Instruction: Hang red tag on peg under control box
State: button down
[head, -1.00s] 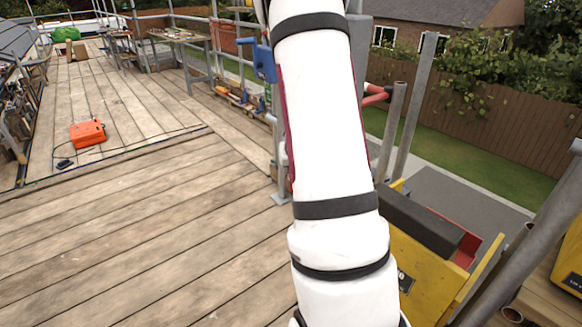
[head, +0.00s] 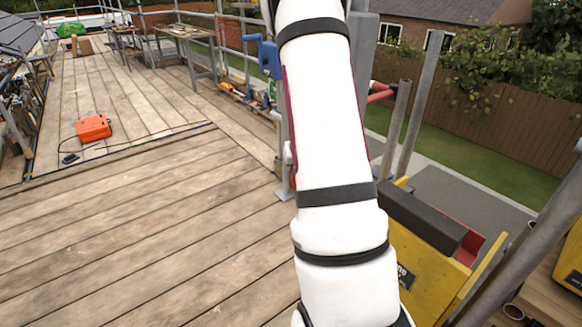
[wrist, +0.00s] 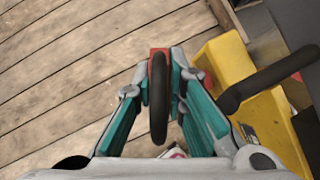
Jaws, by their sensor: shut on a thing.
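In the wrist view my gripper (wrist: 160,70) has teal fingers closed on a small red piece (wrist: 159,53), which looks like the red tag seen edge-on. A dark oval loop (wrist: 159,100) stands in front of it between the fingers. A dark rod (wrist: 270,80) with a rounded end reaches in from the right, apart from the fingers; I cannot tell whether it is the peg. The control box cannot be made out for sure. In the head view my white arm hides the gripper and the tag.
A yellow machine (head: 415,273) with a dark padded bar (head: 422,220) stands right of my arm, and its yellow body (wrist: 225,75) seems to show in the wrist view. Grey scaffold poles (head: 420,105) rise nearby.

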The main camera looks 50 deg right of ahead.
jog(key=shift+m+h, duration=0.4)
jog(key=s+d, duration=0.2)
jog(key=d, duration=0.1)
jog(key=shift+s+d+r, duration=0.2)
jog(key=shift+s+d, duration=0.1)
jog(key=c, duration=1.6)
grip_release()
jog(key=shift+o, duration=0.2)
jog(key=shift+s+r, duration=0.25)
jog(key=shift+r, duration=0.15)
jog(key=v, duration=0.4)
jog(key=shift+w+r, duration=0.25)
jog(key=shift+r, duration=0.05)
jog(key=shift+n+y, duration=0.3)
jog(key=shift+n, duration=0.1)
jog(key=shift+s+a+r, duration=0.25)
jog(key=shift+a+r, duration=0.95)
jog(key=shift+a, duration=0.35)
jog(key=shift+s+a+r, duration=0.2)
jog(key=shift+a+r, duration=1.05)
jog(key=shift+a, duration=0.3)
